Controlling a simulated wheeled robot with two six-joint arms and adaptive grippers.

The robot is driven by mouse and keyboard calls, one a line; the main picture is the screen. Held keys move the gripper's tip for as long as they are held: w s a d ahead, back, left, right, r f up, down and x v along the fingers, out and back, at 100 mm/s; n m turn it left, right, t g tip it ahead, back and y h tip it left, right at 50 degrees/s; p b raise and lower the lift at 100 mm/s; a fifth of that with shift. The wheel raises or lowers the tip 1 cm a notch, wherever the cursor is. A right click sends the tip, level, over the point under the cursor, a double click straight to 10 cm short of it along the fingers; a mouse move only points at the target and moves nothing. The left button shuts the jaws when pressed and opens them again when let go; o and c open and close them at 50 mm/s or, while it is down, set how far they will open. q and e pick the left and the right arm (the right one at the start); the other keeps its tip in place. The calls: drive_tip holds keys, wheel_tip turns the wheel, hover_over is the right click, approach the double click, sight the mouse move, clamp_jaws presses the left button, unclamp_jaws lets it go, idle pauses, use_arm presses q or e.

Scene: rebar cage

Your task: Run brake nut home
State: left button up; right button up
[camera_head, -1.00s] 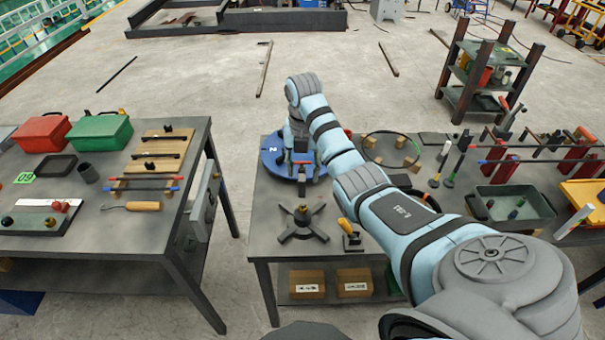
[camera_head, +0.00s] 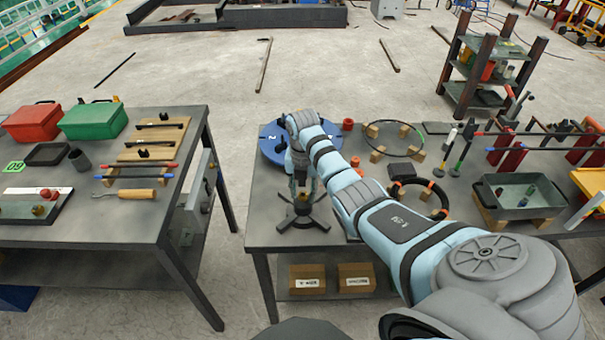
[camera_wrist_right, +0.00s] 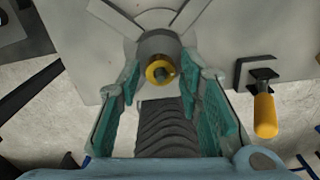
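The brake nut is probably the brass-yellow ring (camera_wrist_right: 158,68) around a dark central post in the right wrist view. It sits on the grey round hub of a dark stand with spread legs (camera_head: 292,223) on the middle table. In the head view, my right gripper (camera_head: 302,188) points down over the stand's hub and hides most of its top. In the right wrist view, the green-padded fingers of my right gripper (camera_wrist_right: 160,84) are apart on either side of the ring, with visible gaps. My left gripper is not in view.
A blue disc (camera_head: 268,148) lies behind the stand. A yellow-handled tool (camera_wrist_right: 265,115) is beside the stand in the right wrist view. Rings, a grey tray (camera_head: 487,202) and clamps fill the table's right side. A left table (camera_head: 110,220) stands across a floor gap.

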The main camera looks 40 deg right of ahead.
clamp_jaws()
